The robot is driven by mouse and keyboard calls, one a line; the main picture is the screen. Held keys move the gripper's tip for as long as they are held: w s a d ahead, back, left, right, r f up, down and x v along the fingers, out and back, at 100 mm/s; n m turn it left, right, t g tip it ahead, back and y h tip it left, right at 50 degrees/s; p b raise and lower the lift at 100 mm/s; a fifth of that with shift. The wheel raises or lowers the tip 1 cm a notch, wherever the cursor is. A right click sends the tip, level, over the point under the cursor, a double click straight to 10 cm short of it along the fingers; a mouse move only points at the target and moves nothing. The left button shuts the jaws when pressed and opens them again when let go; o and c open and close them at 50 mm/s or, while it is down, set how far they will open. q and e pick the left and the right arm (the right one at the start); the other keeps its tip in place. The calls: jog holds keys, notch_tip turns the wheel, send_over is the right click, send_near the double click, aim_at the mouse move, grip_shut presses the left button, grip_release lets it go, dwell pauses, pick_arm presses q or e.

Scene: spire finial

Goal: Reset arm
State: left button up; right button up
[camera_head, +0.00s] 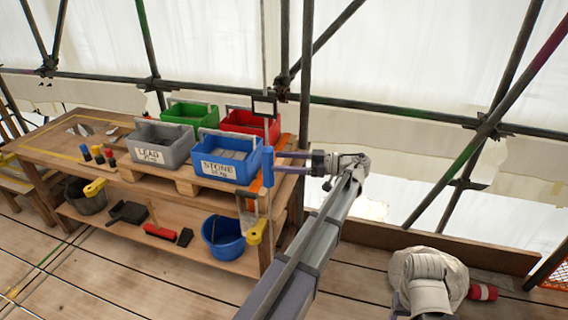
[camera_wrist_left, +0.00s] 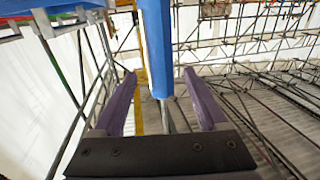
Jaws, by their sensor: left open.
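My left gripper (camera_head: 284,162) is open at the right end of the workbench, its fingers pointing left. A blue upright sleeve on a thin post (camera_head: 267,166) stands at the fingertips. In the left wrist view the blue sleeve (camera_wrist_left: 157,50) shows between and beyond the two purple fingers of the gripper (camera_wrist_left: 160,95). A gap shows on each side; I cannot tell whether the sleeve reaches in between the fingertips. My right gripper is not in view.
The workbench (camera_head: 60,140) holds a grey bin (camera_head: 163,143), a blue bin labelled STONE (camera_head: 227,160), a green bin (camera_head: 190,115) and a red bin (camera_head: 249,124). A blue bucket (camera_head: 222,238) sits on the lower shelf. Scaffold poles stand behind; the plank floor in front is mostly clear.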

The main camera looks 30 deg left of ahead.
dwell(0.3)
pick_arm(q)
jog(key=s+d+f+m+t+h, duration=0.3)
jog(key=s+d+f+m+h, duration=0.1)
jog(key=d+f+m, duration=0.4)
jog(key=s+d+f+m+t+h, duration=0.3)
jog(key=s+d+f+m, duration=0.1)
jog(key=d+f+m, duration=0.35)
jog(key=s+d+f+m+h, duration=0.3)
jog(key=s+d+m+h, duration=0.1)
jog(key=d, duration=0.4)
jog(key=s+d+f+m+t+h, duration=0.1)
jog(key=s+d+f+m+h, duration=0.2)
jog(key=s+d+m, duration=0.3)
jog(key=d+m+h, duration=0.1)
jog(key=d, duration=0.2)
jog(key=shift+f, duration=0.2)
jog(key=shift+s, duration=0.1)
